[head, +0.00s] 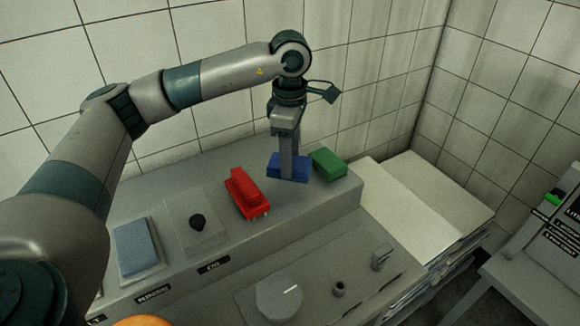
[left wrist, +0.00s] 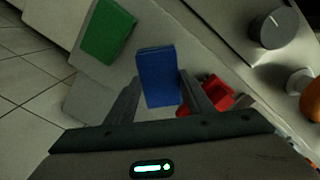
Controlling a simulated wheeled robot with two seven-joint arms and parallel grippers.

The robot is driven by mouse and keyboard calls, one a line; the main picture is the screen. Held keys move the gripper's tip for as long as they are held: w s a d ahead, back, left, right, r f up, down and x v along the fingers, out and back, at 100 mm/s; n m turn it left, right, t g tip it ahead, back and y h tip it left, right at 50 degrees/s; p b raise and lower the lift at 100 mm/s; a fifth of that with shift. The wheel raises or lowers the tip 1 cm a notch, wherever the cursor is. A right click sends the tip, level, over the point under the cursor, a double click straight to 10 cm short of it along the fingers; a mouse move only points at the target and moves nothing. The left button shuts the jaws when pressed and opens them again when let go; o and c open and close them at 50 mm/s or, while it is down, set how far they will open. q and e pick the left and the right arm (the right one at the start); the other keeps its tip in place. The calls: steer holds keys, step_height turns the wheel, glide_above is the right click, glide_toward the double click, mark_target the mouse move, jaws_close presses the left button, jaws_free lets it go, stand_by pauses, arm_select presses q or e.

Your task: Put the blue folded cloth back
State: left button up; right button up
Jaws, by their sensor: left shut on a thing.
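The blue folded cloth (head: 300,174) is at the back of the grey raised ledge in the head view, between a red object and a green folded cloth. It is a flat, solid blue block. My left gripper (head: 288,172) points down onto it and is shut on it. In the left wrist view the cloth (left wrist: 157,75) lies between the two fingers of the left gripper (left wrist: 162,95). I cannot tell whether the cloth touches the ledge or is just above it. My right gripper is not in view.
The green folded cloth (head: 328,163) is close on the right and the red object (head: 245,193) close on the left. A pale stacked surface (head: 425,195) lies right of the ledge (head: 345,192).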

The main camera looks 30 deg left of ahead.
arm_select(q)
steer(key=shift+f+p, duration=0.4)
steer(key=shift+f, duration=0.05)
step_height(320, 180, down, 2)
steer(key=shift+p, duration=0.5)
steer(key=shift+f, duration=0.5)
steer(key=shift+f, duration=0.2)
steer(key=o, duration=0.9)
